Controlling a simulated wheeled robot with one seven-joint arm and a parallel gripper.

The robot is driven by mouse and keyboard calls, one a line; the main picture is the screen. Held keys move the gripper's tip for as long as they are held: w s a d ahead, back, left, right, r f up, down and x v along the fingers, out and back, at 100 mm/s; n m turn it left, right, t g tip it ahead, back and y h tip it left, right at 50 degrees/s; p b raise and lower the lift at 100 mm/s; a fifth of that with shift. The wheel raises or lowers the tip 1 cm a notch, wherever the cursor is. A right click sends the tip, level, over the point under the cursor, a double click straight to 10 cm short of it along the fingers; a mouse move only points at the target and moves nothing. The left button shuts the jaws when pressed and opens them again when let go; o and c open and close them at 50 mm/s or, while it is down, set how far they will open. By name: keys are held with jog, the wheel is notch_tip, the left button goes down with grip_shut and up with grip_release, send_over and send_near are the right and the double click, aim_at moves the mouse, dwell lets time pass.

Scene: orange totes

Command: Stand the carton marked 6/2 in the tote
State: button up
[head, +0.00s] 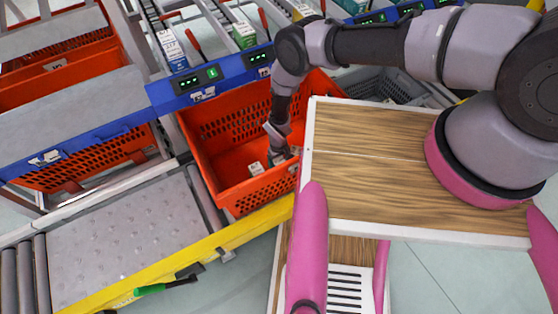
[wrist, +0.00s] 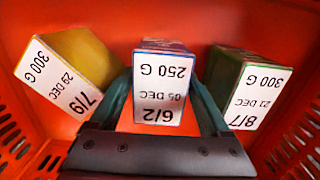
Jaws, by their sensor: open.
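The carton marked 6/2 (wrist: 164,88) is inside the orange tote (head: 214,177), its white label face toward the wrist camera and a blue edge at the far side. It appears upright, though its base is hidden. My gripper (wrist: 162,92) is open, with one dark green finger on each side of this carton; I cannot tell whether they touch it. In the head view my gripper (head: 279,158) reaches down into the tote, and the 6/2 carton cannot be told apart there.
In the wrist view a yellow carton marked 7/9 (wrist: 62,82) leans at left, and a green carton marked 8/7 (wrist: 254,95) is at right. The perforated tote walls are close around them. A wooden-topped surface (head: 375,185) adjoins the tote's right side; a yellow rail (head: 180,257) runs in front.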

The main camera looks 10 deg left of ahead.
notch_tip(320, 180, up, 12)
jog(key=shift+w+a+r, duration=0.15)
jog(key=shift+w+r, duration=0.05)
jog(key=shift+r, duration=0.05)
dwell(0.3)
